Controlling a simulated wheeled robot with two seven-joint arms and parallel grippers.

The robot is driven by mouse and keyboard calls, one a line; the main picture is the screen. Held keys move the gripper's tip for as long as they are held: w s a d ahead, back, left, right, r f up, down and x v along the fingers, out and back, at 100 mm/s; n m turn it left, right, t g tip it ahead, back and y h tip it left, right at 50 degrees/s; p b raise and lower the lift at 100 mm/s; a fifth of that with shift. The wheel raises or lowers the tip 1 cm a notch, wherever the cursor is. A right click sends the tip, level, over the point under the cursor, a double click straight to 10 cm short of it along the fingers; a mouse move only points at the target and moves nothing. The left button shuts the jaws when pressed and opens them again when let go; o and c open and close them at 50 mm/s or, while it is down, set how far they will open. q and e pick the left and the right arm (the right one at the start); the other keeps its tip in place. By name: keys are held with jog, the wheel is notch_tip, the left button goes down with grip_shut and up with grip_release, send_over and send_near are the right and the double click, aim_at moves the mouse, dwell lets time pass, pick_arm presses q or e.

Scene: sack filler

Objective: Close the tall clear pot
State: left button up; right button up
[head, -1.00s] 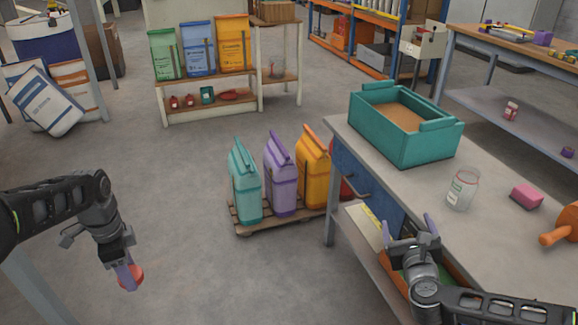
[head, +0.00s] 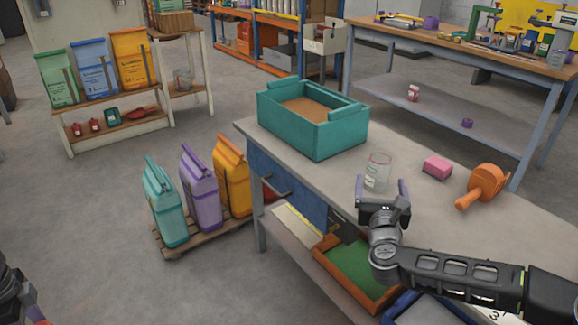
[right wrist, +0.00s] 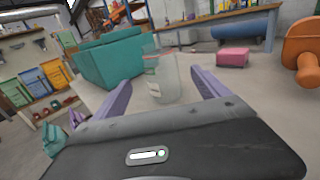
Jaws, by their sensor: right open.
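The tall clear pot (head: 380,164) stands upright on the grey workbench, with a pale label and a thin reddish line near its rim. I see no lid on it. My right gripper (head: 383,183) is open just on the near side of the pot. In the right wrist view the pot (right wrist: 163,80) appears between the two purple fingers (right wrist: 162,88), slightly ahead of them; no contact shows. My left arm only shows at the bottom left corner of the head view, its gripper almost wholly cut off.
A teal bin (head: 315,133) with brown contents stands left of the pot. A pink block (head: 437,167) and an orange scoop (head: 484,186) lie to the right. Teal, purple and orange sacks (head: 200,187) stand on a floor pallet left of the workbench (head: 440,205).

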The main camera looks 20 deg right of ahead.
aim_at(379, 174)
pick_arm(q)
jog(key=shift+f+b, duration=0.35)
jog(key=shift+f, duration=0.1)
pick_arm(e)
jog(key=shift+x, duration=2.75)
pick_arm(q)
jog(key=shift+f+b, duration=0.3)
jog(key=shift+f, duration=0.05)
pick_arm(e)
jog(key=x, duration=0.5)
jog(key=shift+d+r, duration=0.1)
jog(key=shift+d, duration=0.05)
jog(key=shift+c, duration=0.2)
jog(key=c, duration=1.4)
jog(key=shift+c, duration=0.2)
jog(key=shift+r, duration=0.1)
